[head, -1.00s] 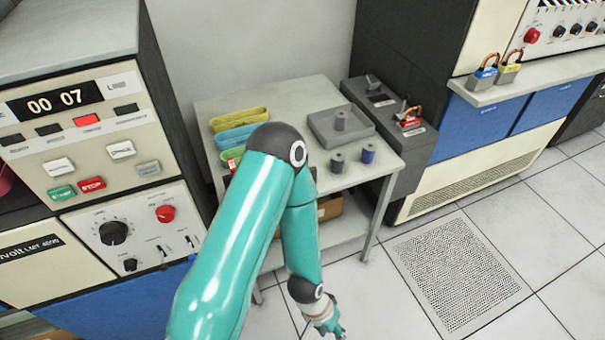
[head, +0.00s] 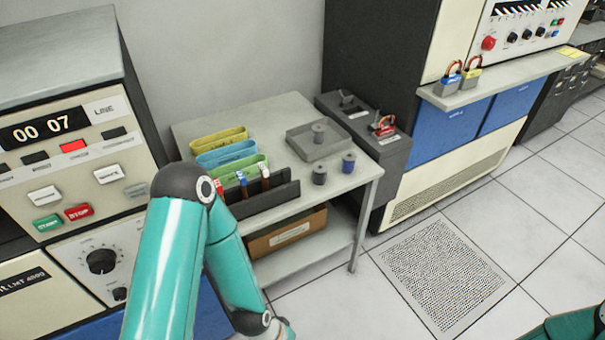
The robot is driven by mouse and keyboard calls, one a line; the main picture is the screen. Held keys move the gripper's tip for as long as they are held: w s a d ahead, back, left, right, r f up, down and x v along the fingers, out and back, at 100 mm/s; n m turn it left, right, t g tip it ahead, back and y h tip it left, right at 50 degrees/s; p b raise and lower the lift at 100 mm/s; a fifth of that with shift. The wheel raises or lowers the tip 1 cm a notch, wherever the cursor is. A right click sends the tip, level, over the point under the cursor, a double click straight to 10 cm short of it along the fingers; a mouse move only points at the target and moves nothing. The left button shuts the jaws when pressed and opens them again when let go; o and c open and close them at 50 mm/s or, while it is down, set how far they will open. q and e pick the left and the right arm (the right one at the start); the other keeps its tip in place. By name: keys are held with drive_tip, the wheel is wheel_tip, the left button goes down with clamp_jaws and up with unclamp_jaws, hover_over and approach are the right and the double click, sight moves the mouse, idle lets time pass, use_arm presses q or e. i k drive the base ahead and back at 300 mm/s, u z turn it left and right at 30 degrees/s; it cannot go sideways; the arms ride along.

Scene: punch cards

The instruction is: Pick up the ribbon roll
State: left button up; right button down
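Three small spools that look like ribbon rolls are on the grey table. A grey one (head: 319,133) stands upright in the shallow grey tray (head: 300,150). A dark grey one (head: 319,174) and a blue one (head: 348,162) stand upright side by side on the tabletop in front of the tray, a small gap apart. I cannot tell which one the task means. My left arm, teal with dark joints, bends down in front of the table's left part; its gripper is below the picture's edge. Only a piece of my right arm shows at the bottom right; its gripper is out of view.
Yellow, blue and green trays (head: 218,140) and a dark rack (head: 262,198) with marker-like items fill the table's left side. A cardboard box (head: 290,232) is on the shelf below.

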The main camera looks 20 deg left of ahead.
sight(319, 179)
drive_tip(key=z, duration=0.05)
drive_tip(key=i, duration=1)
drive_tip(key=u, duration=0.05)
